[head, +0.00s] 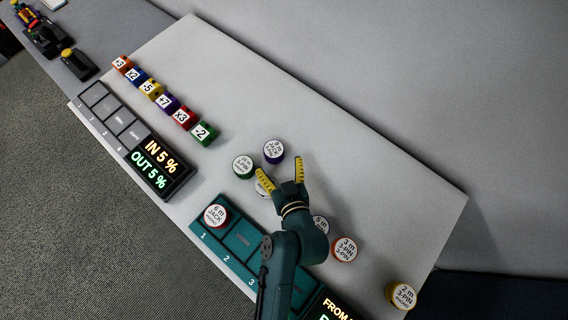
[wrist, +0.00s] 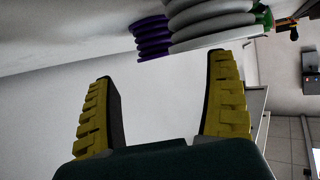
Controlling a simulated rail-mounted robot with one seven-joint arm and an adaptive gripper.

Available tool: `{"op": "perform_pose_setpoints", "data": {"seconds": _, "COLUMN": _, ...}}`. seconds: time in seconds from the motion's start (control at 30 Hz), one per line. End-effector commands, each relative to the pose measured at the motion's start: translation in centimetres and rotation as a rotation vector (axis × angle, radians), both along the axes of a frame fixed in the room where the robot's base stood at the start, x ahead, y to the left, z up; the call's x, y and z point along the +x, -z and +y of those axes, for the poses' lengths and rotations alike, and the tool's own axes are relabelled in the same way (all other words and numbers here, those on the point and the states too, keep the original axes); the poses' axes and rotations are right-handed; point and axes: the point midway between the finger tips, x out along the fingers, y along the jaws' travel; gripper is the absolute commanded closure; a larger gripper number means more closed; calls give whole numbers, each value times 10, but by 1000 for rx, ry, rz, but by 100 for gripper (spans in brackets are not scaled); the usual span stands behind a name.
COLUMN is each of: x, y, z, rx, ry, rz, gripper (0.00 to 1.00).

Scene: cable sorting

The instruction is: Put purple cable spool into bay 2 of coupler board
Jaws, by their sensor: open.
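The purple cable spool (head: 273,151) stands on the table with a white label on top, just beyond my gripper's fingertips. In the wrist view the purple spool (wrist: 152,40) shows as ribbed purple rings near the top. My gripper (head: 281,171) is open, its yellow fingers spread with nothing between them; it also shows in the wrist view (wrist: 160,70). The teal coupler board (head: 228,259) lies at the front, partly hidden by my arm. Its bay 2 (head: 243,240) looks empty. A red-rimmed spool (head: 216,216) sits in bay 1.
A green spool (head: 243,166) stands left of the purple one. A whitish spool (head: 262,189) is partly hidden by my left finger. Other spools, including a red one (head: 345,248) and a yellow one (head: 402,295), stand to the right. Coloured blocks (head: 163,101) line the far left.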

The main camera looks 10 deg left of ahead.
Motion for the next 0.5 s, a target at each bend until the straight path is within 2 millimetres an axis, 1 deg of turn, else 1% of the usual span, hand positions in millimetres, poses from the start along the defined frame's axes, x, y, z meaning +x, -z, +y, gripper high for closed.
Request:
{"op": "perform_pose_setpoints", "data": {"seconds": 0.03, "x": -10, "y": -8, "z": -7, "rx": 1, "ry": 5, "rz": -2, "gripper": 13}}
{"op": "perform_pose_setpoints", "data": {"seconds": 0.1, "x": -22, "y": -14, "z": -13, "rx": 1, "ry": 4, "rz": -3, "gripper": 13}}
{"op": "perform_pose_setpoints", "data": {"seconds": 0.2, "x": -34, "y": -20, "z": -20, "rx": 1, "ry": 3, "rz": -4, "gripper": 13}}
{"op": "perform_pose_setpoints", "data": {"seconds": 0.33, "x": -40, "y": -24, "z": -22, "rx": 1, "ry": 1, "rz": -6, "gripper": 13}}
{"op": "perform_pose_setpoints", "data": {"seconds": 0.47, "x": -40, "y": -25, "z": -23, "rx": 1, "ry": 0, "rz": -7, "gripper": 13}}
{"op": "perform_pose_setpoints", "data": {"seconds": 0.5, "x": -38, "y": -28, "z": -23, "rx": 0, "ry": 3, "rz": -14, "gripper": 13}}
